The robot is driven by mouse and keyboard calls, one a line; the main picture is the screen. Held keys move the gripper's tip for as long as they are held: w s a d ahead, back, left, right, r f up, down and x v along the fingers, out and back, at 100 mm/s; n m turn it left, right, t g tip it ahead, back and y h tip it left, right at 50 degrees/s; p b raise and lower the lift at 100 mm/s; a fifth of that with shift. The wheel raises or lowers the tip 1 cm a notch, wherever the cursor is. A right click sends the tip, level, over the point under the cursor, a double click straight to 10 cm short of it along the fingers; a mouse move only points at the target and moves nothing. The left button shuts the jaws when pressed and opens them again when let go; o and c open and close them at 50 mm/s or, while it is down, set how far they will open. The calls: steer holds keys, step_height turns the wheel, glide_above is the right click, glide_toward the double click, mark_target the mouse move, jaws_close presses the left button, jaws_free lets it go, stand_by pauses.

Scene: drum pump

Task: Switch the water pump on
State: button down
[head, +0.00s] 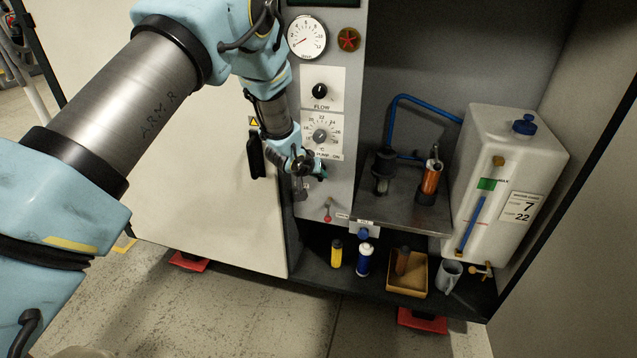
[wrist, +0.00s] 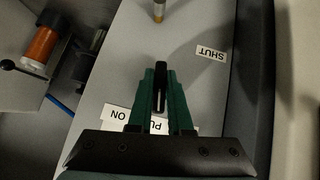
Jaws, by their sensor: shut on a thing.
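The "PUMP ON" label (head: 328,156) is on the grey control panel, below a white dial, with my gripper (head: 318,172) just under it. The label also shows upside down and partly covered in the wrist view (wrist: 118,114). There my gripper (wrist: 161,78) has its green fingers closed on a narrow black switch lever (wrist: 161,92) in front of the panel. The lever's base is hidden by the fingers, so its set position is not clear. In the head view my gripper hides the switch.
A small red-ended lever (head: 328,210) sits lower on the panel; a "SHUT" label (wrist: 211,52) shows in the wrist view. To the right are a steel shelf (head: 400,212), an orange cylinder (head: 431,180) and a white tank (head: 515,170). Bottles and a tray (head: 408,286) stand below.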

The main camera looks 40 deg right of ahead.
steer(key=m+t+b, duration=0.1)
steer(key=b, duration=0.1)
steer(key=d+t+y+b, duration=0.1)
steer(key=b, duration=0.2)
steer(key=shift+s+m+t, duration=0.1)
steer(key=shift+m+t, duration=0.3)
steer(key=m+t+y+b, duration=0.1)
steer(key=t+b, duration=0.1)
steer(key=shift+a+r+b, duration=0.1)
steer(key=shift+r+b, duration=0.1)
steer(key=shift+b, duration=0.2)
steer(key=shift+r+m+t+y+b, duration=0.1)
steer(key=shift+m+t+y+b, duration=0.2)
steer(key=shift+m+t+y, duration=0.1)
steer(key=shift+r, duration=0.1)
steer(key=c, duration=0.9)
jaws_free()
steer(key=shift+o, duration=0.3)
steer(key=shift+a+f, duration=0.2)
steer(key=shift+f, duration=0.05)
steer(key=v, duration=1)
steer(key=shift+s+r, duration=0.25)
steer(key=shift+a, duration=0.1)
